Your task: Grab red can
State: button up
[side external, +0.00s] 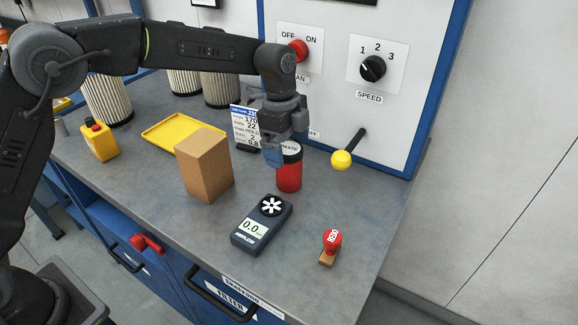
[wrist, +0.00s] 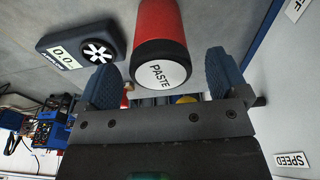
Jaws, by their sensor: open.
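The red can (side external: 289,177) stands upright on the grey bench, with a black lid and a white label reading "PASTE". My gripper (side external: 272,152) is above and slightly left of it in the side view, and partly covers the lid. In the wrist view the can (wrist: 158,18) has its lid end toward me. The blue fingers of my gripper (wrist: 164,82) are spread apart, one on each side of the lid. They hold nothing. I cannot tell how far the fingertips reach down along the can.
A cardboard box (side external: 206,165) stands left of the can. A handheld meter (side external: 262,224) lies in front, and a red-topped stamp (side external: 331,246) is at right. A yellow-knobbed lever (side external: 343,158) juts from the panel. A printed card (side external: 244,127) stands behind my gripper.

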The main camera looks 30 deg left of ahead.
aim_at(289, 176)
jog(key=f, duration=0.3)
jog(key=shift+d+f, duration=0.2)
jog(key=shift+r, duration=0.1)
jog(key=c, duration=1.2)
